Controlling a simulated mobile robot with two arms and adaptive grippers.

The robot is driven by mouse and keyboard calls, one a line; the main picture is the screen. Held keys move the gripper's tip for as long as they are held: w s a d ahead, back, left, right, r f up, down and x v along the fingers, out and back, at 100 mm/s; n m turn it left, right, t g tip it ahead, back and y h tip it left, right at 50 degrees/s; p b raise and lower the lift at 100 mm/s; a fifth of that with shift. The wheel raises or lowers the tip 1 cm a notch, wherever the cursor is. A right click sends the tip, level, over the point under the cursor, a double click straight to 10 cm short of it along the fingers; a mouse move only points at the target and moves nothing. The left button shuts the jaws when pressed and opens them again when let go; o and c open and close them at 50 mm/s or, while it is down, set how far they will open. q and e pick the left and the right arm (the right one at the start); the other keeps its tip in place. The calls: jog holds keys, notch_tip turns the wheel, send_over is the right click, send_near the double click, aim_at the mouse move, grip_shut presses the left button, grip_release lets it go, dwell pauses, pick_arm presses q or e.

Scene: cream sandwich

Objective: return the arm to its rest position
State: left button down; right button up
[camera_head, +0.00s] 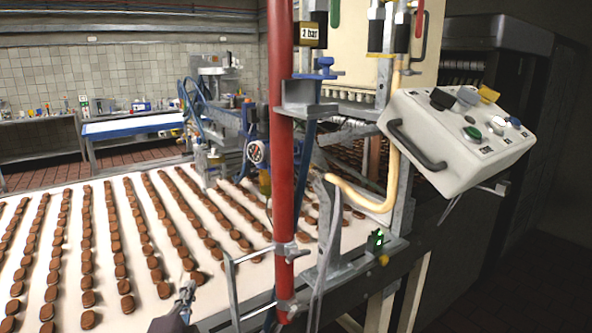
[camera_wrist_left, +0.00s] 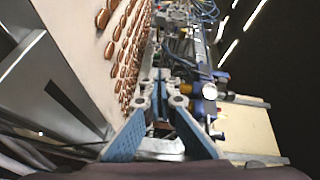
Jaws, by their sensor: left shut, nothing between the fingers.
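My left gripper (camera_head: 187,294) comes in at the bottom of the head view, by the near edge of the conveyor belt (camera_head: 119,277). It is shut and empty, with some of the belt's brown biscuits beyond it. In the left wrist view the gripper's blue-padded fingers (camera_wrist_left: 160,92) meet at their tips, with nothing between them. Most of the left arm is out of view. My right gripper is in neither view.
A red post (camera_head: 281,130) and a metal rail (camera_head: 233,290) stand just right of the gripper. A white control box (camera_head: 440,150) with coloured buttons hangs at the right. A blue-and-grey machine (camera_head: 225,130) stands over the belt. A bench (camera_head: 130,125) is at the back.

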pick_arm(q)
jog(key=s+f+n+g, duration=0.5)
jog(key=s+f, duration=0.4)
jog(key=f, duration=0.2)
jog(key=s+d+f+n+g+h, duration=0.1)
jog(key=s+d+f+n+g, duration=0.15)
jog(key=s, duration=0.75)
jog(key=s+d+f+n+g, duration=0.15)
jog(key=s+f+g, duration=0.25)
jog(key=s, duration=0.5)
jog(key=s+d+f+n+g+h, duration=0.1)
jog(key=s+f+n+g, duration=0.25)
jog(key=s, duration=0.65)
jog(key=s+f+x, duration=0.1)
jog(key=s+x, duration=0.2)
jog(key=x, duration=1)
jog(key=s+a+x, duration=0.1)
jog(key=s+x, duration=0.2)
jog(key=x, duration=0.9)
jog(key=s+a+f+g+b, duration=0.1)
jog(key=s+a+f, duration=0.2)
jog(key=s+f, duration=1.5)
jog(key=shift+f+g+b, duration=0.3)
jog(key=shift+f+b, duration=0.05)
jog(key=shift+f, duration=0.15)
jog(key=shift+a+m, duration=0.1)
jog(key=shift+m, duration=0.15)
